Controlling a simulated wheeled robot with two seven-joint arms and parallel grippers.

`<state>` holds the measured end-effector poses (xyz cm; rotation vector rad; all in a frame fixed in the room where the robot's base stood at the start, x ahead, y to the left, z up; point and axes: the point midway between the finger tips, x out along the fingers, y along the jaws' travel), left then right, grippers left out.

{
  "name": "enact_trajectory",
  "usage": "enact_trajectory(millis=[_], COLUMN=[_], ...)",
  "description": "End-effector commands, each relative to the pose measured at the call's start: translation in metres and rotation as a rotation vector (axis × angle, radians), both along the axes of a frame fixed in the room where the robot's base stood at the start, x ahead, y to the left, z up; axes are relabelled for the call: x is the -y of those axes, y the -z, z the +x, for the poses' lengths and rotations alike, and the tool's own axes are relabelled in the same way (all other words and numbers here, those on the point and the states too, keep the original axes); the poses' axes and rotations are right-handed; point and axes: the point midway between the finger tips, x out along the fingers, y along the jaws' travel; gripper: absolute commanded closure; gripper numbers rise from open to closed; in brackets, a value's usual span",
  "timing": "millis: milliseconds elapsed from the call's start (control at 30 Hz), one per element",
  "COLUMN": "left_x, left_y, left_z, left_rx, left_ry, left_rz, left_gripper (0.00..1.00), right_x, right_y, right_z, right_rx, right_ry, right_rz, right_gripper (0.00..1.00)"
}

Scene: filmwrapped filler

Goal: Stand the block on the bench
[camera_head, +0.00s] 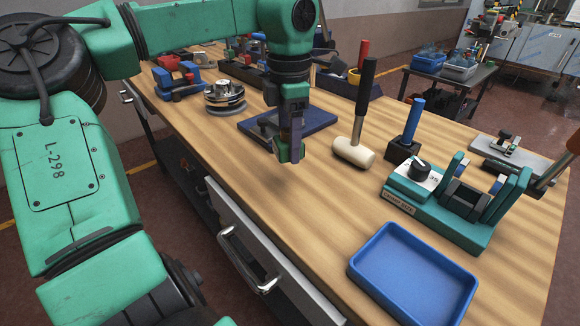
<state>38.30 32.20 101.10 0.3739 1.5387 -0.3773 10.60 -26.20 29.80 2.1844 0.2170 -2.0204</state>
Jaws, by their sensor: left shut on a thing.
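My left gripper (290,152) points down over the bench (220,135), in front of a dark blue plate. It is shut on the block, a small piece between the fingertips; the fingers hide most of it, and its shape and tilt are hard to tell. The gripper tips appear to be a little above the wood, with a soft shadow below. My right gripper is not in view.
A mallet (354,151) stands head down right of the gripper. A blue tray (412,283) lies at the front right, near a green fixture (440,205) with a knob. A stack of metal discs (225,97) is at left. Bare wood lies between gripper and tray.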

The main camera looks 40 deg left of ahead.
Motion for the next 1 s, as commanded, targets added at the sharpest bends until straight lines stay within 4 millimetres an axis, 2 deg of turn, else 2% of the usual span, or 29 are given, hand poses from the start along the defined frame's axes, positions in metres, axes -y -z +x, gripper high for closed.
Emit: enact_trajectory(millis=[33, 400, 700, 733, 800, 1000], left_x=[0.0, 0.0, 0.0, -0.001, -0.001, -0.001], left_y=[0.014, 0.074, 0.079, 0.079, 0.078, 0.078], left_z=[0.0, 0.0, 0.0, 0.0, 0.0, 0.0], left_rx=[-0.001, 0.0, 0.002, 0.001, 0.001, 0.001], left_ry=[0.002, 0.0, 0.0, 0.001, 0.0, 0.0], left_rz=[0.0, 0.0, 0.001, 0.002, 0.002, 0.002], left_gripper=[1.0, 1.0, 1.0, 0.3, 0.08, 0.08], right_x=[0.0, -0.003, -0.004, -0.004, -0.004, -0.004], right_y=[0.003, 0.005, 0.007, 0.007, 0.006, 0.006], right_z=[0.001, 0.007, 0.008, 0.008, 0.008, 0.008], right_rx=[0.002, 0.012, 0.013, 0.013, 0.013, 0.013], right_ry=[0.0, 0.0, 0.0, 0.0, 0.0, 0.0], right_rz=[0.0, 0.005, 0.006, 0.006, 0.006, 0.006], right_gripper=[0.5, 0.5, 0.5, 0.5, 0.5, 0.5])
